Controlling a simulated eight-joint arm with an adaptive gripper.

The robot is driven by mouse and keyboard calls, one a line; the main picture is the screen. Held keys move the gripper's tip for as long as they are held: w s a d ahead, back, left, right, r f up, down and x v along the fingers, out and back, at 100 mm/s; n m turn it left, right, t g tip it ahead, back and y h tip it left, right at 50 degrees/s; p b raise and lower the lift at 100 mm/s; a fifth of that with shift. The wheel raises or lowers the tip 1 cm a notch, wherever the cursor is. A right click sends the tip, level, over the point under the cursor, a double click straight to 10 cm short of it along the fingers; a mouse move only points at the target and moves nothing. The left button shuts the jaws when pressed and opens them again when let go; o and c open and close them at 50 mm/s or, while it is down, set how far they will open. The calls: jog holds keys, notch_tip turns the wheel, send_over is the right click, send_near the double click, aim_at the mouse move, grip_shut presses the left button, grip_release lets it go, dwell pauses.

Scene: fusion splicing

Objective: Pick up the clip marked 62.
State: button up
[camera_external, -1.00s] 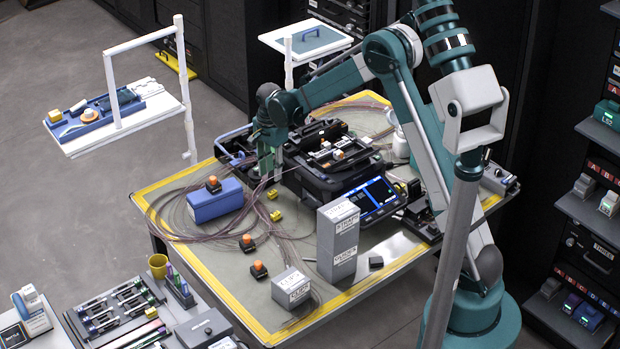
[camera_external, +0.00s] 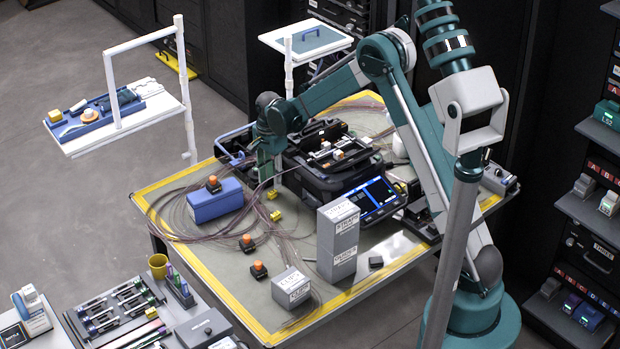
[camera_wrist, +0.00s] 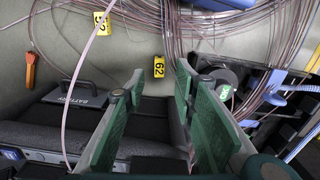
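The yellow clip marked 62 (camera_wrist: 159,66) lies on the table mat in the wrist view, just beyond and between my fingertips. My gripper (camera_wrist: 160,78) is open, its two green-padded fingers apart with nothing between them. A second yellow clip (camera_wrist: 102,23) with a different, partly blurred number lies farther up and left, beside the fibres. In the external view my gripper (camera_external: 265,178) hangs low beside the black splicer. Two small yellow clips (camera_external: 272,194) (camera_external: 276,215) lie just in front of it, their numbers too small to read there.
Loose pinkish fibres (camera_wrist: 150,15) run around the clips, and one strand crosses left of my fingers. The black splicer (camera_external: 325,180) and a battery part (camera_wrist: 75,95) are close by. A blue box (camera_external: 214,201) stands left, a grey box (camera_external: 338,240) in front.

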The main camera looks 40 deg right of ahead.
aim_at(272, 192)
jog(key=shift+f+b, duration=0.35)
jog(key=shift+f, duration=2.25)
jog(key=c, duration=0.7)
